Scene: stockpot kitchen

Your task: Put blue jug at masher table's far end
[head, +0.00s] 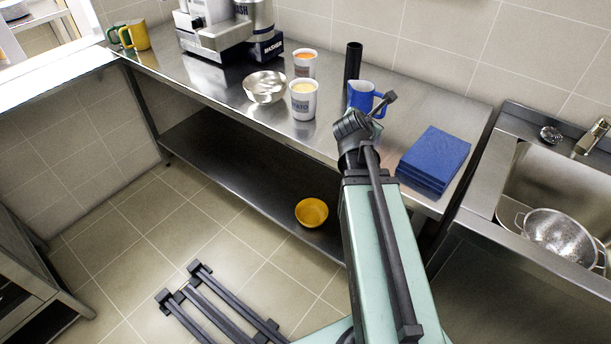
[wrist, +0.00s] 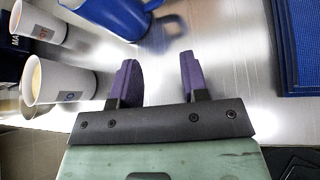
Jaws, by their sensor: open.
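The blue jug (head: 361,95) stands upright on the steel table (head: 215,93), right of the middle in the head view, its handle to the right. My arm's end partly overlaps its lower part there. In the wrist view the jug (wrist: 112,16) is cut off by the top edge, ahead and left of my gripper (wrist: 158,62). My gripper is open, with two purple fingers apart and nothing between them. The masher machine (head: 225,30) stands towards the table's far left end. The fingers are hard to make out in the head view.
Two white cups (head: 303,100) and a metal bowl (head: 265,87) stand left of the jug. A dark upright cylinder (head: 352,62) is behind it, a blue stack (head: 434,158) to its right. Yellow (head: 136,36) and green mugs occupy the far left end. A sink (head: 560,185) adjoins on the right.

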